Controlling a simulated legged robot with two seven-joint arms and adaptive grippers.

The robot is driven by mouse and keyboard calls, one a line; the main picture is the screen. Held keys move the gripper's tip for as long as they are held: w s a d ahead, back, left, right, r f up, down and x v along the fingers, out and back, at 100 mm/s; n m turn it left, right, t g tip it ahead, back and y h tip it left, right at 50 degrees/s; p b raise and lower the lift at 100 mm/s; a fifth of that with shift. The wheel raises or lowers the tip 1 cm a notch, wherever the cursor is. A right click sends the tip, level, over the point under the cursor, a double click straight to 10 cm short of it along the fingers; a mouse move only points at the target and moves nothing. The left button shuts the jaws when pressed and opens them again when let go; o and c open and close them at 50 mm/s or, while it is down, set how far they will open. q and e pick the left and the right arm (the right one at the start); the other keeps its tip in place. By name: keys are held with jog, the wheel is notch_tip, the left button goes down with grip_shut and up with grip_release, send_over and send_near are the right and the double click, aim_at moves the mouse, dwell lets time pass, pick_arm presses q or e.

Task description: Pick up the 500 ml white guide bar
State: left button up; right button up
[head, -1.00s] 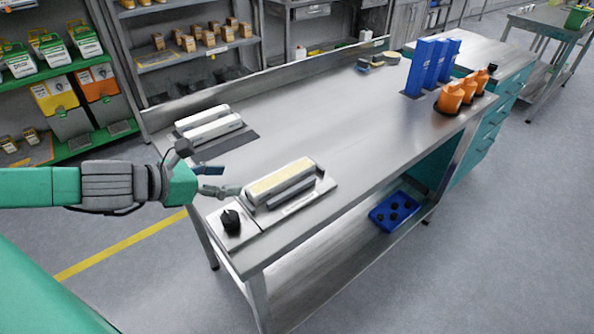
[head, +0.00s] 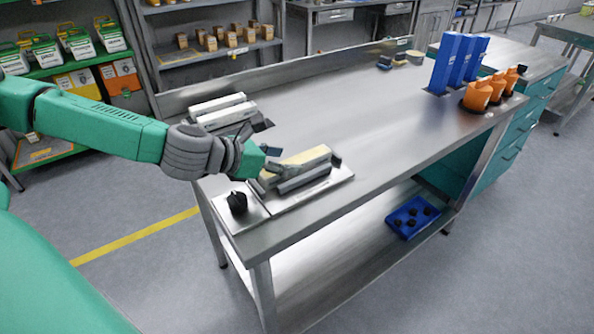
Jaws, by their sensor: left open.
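Two long white bars lie side by side on a dark mat at the table's left back: a rear bar (head: 217,102) and a front bar (head: 226,115). Any size marking is too small to read, so I cannot tell which is the 500 ml one. My left gripper (head: 276,160) is open and empty, to the right of and nearer than these bars. Its fingers are at the left end of a cream-topped bar (head: 305,157) in a metal holder; I cannot tell if they touch it. My right gripper is not in view.
A black knob (head: 237,202) stands on a plate at the table's front left corner. Blue upright blocks (head: 453,62) and orange containers (head: 478,95) stand at the far right. A blue tray (head: 408,218) lies on the lower shelf. The table's middle (head: 350,110) is clear.

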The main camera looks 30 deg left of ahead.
aim_at(294, 162)
pick_arm(q)
jog(key=x, duration=0.3)
jog(key=shift+a+f+b, duration=0.1)
jog(key=shift+f+b, duration=0.05)
jog(key=shift+b, duration=0.15)
jog(key=shift+a, duration=0.3)
jog(key=shift+c, duration=1.1)
grip_shut()
jog(key=shift+d, duration=0.25)
